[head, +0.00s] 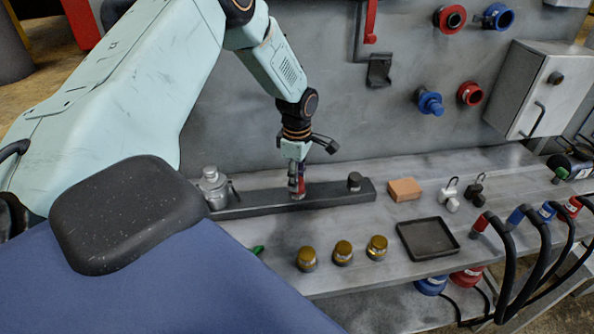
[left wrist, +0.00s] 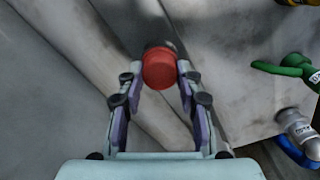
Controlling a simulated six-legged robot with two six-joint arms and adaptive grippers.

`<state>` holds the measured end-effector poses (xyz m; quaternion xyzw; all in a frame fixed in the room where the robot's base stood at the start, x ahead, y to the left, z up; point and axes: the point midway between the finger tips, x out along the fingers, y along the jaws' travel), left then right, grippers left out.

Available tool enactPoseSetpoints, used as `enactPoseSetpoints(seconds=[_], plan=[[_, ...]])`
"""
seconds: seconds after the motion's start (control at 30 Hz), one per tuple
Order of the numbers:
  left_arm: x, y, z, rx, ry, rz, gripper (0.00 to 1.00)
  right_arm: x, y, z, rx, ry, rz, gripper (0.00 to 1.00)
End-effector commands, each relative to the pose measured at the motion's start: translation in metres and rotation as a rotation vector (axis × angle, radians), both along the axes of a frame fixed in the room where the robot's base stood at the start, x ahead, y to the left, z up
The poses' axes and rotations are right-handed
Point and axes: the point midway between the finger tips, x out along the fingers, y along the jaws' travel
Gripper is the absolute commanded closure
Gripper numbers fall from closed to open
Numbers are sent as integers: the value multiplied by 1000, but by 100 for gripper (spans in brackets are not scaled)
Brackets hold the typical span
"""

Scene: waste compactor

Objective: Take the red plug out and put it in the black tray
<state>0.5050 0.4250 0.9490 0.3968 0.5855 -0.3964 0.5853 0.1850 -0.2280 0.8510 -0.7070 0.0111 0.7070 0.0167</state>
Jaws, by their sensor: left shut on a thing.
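The red plug (left wrist: 160,68) is a short red cylinder between the fingers of my left gripper (left wrist: 153,85) in the left wrist view. In the head view my left gripper (head: 297,178) points down over the dark rail (head: 250,208) on the bench and is shut on the plug. Its fingers hide most of the plug there, and I cannot tell whether its lower end still sits in the rail. The black tray (head: 428,251) is a shallow, empty square tray on the bench to the right. My right gripper is not in view.
An orange-brown block (head: 405,189) and padlocks (head: 449,196) lie behind the tray. Three gold-topped jars (head: 343,252) stand left of it. Black hoses (head: 508,265) curve at the right.

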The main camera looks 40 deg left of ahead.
Motion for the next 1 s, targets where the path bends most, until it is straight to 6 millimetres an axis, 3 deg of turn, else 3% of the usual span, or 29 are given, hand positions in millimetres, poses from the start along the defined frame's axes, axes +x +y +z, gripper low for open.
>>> enactPoseSetpoints(seconds=[0.7,1.0], plan=[[-1,0,3,2,3,353,98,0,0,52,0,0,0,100],[0,1,1,1,0,445,98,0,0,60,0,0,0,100]])
